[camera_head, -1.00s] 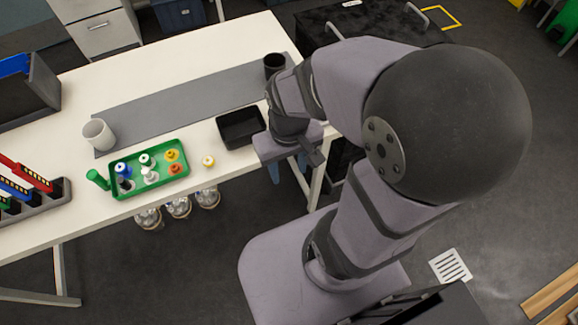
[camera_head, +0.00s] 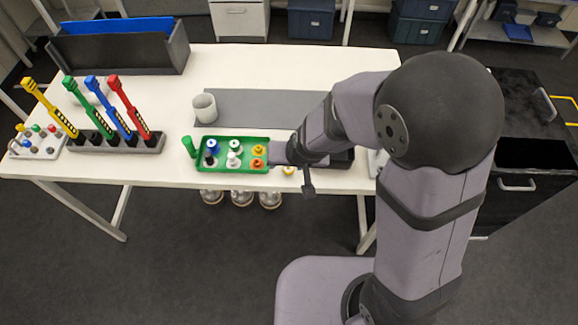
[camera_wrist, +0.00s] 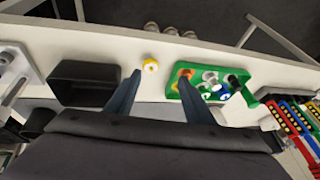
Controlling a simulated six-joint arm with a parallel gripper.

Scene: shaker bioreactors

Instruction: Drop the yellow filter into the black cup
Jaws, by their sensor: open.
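A small filter with a yellow top and white base (camera_wrist: 151,65) stands on the white table outside the green tray; in the head view it (camera_head: 289,170) is partly hidden by my arm. Another yellow-topped filter (camera_head: 259,149) sits in the green tray (camera_head: 222,167). My gripper (camera_wrist: 159,76) is open and empty above the table. In the wrist view the loose filter appears between its fingertips, slightly beyond them; the height gap cannot be told. A dark shape that looks like the black cup (camera_wrist: 38,122) shows at the left of the wrist view; my arm hides it in the head view.
A black bin (camera_wrist: 85,83) lies left of the loose filter in the wrist view. A white cup (camera_head: 205,108) stands on the grey mat (camera_head: 250,105). A rack (camera_head: 120,143) holds tall coloured tools.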

